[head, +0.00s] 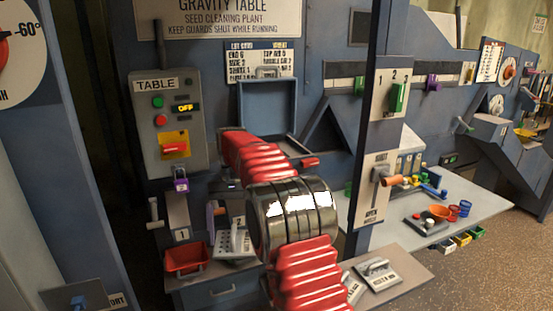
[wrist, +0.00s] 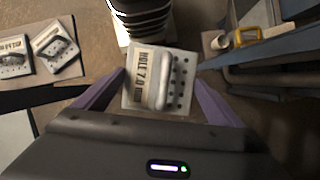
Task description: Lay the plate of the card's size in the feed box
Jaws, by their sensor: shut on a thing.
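My gripper (wrist: 163,88) is shut on a pale plate (wrist: 178,98) with rows of holes and a raised handle. Its label reads "HOLE 7.0 mm". In the head view the held plate (head: 232,245) hangs tilted near the red bin, partly behind my arm. Two other plates (head: 379,274) (head: 352,288) lie on the bench; they also show at the left of the wrist view (wrist: 57,45) (wrist: 14,54). The feed box (head: 268,105) seems to be the blue box with its lid up, partly hidden by my arm. The card (head: 259,62) hangs above it, too small to read surely.
A red bin (head: 186,259) stands on the grey cabinet at the left. The TABLE control panel (head: 167,120) shows OFF. A dark post (head: 368,130) with a lever stands right of my arm. A bench (head: 480,205) at the right carries small cups and parts.

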